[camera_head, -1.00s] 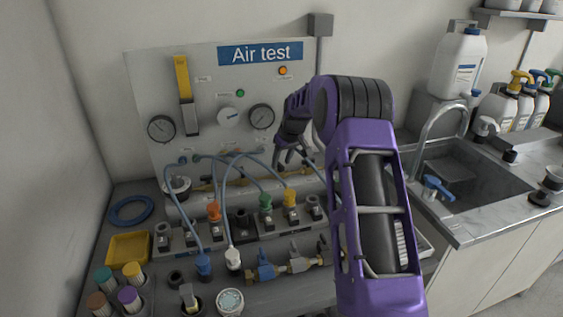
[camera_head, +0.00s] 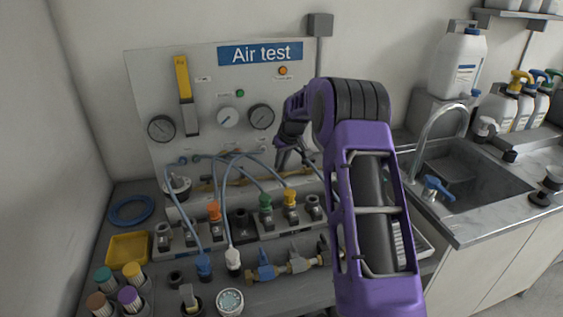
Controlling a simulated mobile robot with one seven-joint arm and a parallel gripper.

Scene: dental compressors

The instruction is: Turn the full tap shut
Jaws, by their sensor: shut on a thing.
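The brass pipe (camera_head: 212,186) runs along the lower part of the Air test panel (camera_head: 150,85), with small taps on it. My gripper (camera_head: 291,163) is at the right part of this pipe, fingers pointing down, shut on what appears to be a tap handle. The fingers and distance hide most of that tap, so its label and exact angle cannot be read. My purple arm covers the panel's right side.
Blue hoses (camera_head: 226,200) loop in front of the panel, left of my gripper. Coloured couplings (camera_head: 265,205) stand on a block below. A blue-handled valve line (camera_head: 297,265) lies nearer. Round gauges (camera_head: 261,117) are above. The sink (camera_head: 465,180) is at right.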

